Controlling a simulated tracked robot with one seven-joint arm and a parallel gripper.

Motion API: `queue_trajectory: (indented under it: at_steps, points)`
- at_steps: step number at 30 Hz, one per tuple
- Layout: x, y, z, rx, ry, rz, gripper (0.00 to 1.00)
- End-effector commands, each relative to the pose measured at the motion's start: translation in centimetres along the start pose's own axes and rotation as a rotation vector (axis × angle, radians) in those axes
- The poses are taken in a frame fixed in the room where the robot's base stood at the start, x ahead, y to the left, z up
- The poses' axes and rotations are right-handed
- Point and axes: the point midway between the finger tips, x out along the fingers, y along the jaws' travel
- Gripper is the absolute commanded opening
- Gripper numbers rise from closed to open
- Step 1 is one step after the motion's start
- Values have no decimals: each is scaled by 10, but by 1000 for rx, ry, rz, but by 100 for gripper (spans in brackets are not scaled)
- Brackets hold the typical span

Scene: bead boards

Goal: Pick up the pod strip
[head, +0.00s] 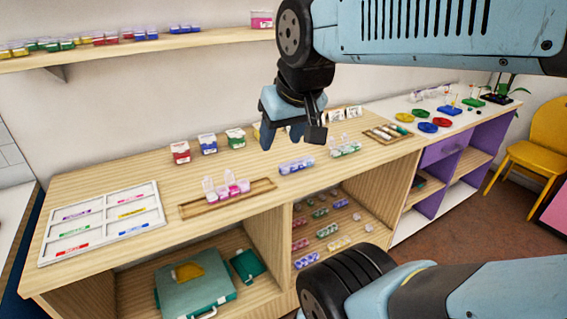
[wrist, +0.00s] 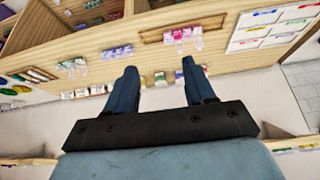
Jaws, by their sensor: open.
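Several pod strips lie on the wooden counter. A purple-blue pod strip (head: 297,165) with closed lids sits near the counter's front edge; it also shows in the wrist view (wrist: 117,51). A pink pod strip (head: 228,188) with raised clear lids sits on a wooden tray (head: 192,211). I cannot tell which one the task means. My gripper (head: 282,138) is open and empty, above the counter and apart from all the strips.
Small red, blue and green boxes (head: 208,144) stand behind the strips. A white sorting board (head: 103,221) lies at the left. The shelf below holds more strips (head: 328,230) and a teal case (head: 196,295). A wall shelf (head: 140,47) runs above. Bare counter surrounds the purple-blue strip.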

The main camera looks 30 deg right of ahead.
Motion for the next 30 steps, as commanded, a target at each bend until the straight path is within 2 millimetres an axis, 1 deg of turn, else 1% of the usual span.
queue_trajectory:
  at_steps: [1, 3, 5, 8, 14, 18, 23, 30]
  points:
    - [2, 1, -3, 14, -7, 4, 59]
    - [6, 7, -9, 56, -22, 14, 66]
    - [11, 12, -17, 108, -40, 29, 66]
    - [23, 20, -34, 223, -74, 64, 66]
    - [54, 39, -69, 477, -131, 159, 66]
    - [80, 54, -92, 648, -155, 235, 66]
    - [114, 70, -115, 838, -167, 331, 66]
    - [172, 96, -143, 1106, -149, 485, 66]
